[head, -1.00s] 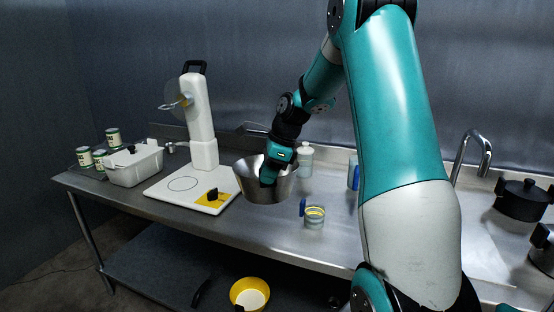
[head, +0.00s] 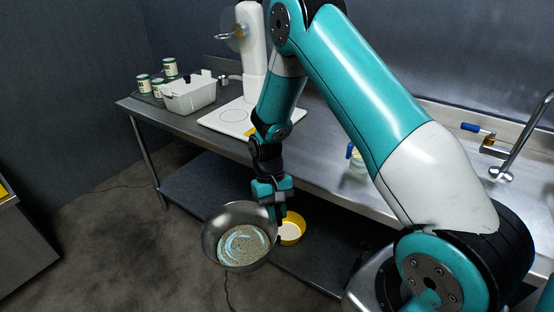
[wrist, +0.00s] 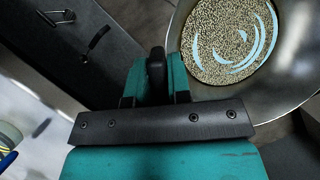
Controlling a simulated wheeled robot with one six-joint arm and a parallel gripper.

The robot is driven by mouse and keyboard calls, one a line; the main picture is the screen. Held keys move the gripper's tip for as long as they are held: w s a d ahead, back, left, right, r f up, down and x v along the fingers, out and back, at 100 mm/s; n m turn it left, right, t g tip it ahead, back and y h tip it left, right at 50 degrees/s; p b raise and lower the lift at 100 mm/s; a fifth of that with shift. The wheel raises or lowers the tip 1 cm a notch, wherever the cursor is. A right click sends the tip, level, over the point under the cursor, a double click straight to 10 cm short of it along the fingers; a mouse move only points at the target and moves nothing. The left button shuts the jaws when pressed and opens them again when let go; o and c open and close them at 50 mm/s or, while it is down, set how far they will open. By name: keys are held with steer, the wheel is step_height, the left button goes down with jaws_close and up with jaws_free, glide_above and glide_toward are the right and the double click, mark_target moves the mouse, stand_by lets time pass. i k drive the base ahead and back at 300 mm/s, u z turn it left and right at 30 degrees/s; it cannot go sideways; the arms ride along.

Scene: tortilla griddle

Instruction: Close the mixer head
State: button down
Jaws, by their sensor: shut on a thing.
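The white mixer (head: 254,45) stands on the steel table with its head raised upright, its top cut off by the head view's upper edge. A whisk (head: 239,31) sticks out to its left. Its flat base (head: 215,120) is bare of a bowl and partly hidden by my arm. The bowl is tilted toward the camera and holds a grainy brown mix with pale blue-white streaks. The bowl also shows in the wrist view (wrist: 290,88).
A white lidded box (head: 190,97) and several cans (head: 143,84) stand at the table's left end. A yellow bowl (head: 291,232) sits on the lower shelf (head: 200,185). A faucet (head: 530,130) is at right. The floor at left is open.

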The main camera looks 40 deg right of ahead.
mark_target(234, 116)
steer(key=k, duration=0.6)
steer(key=u, duration=0.8)
steer(key=i, duration=1.35)
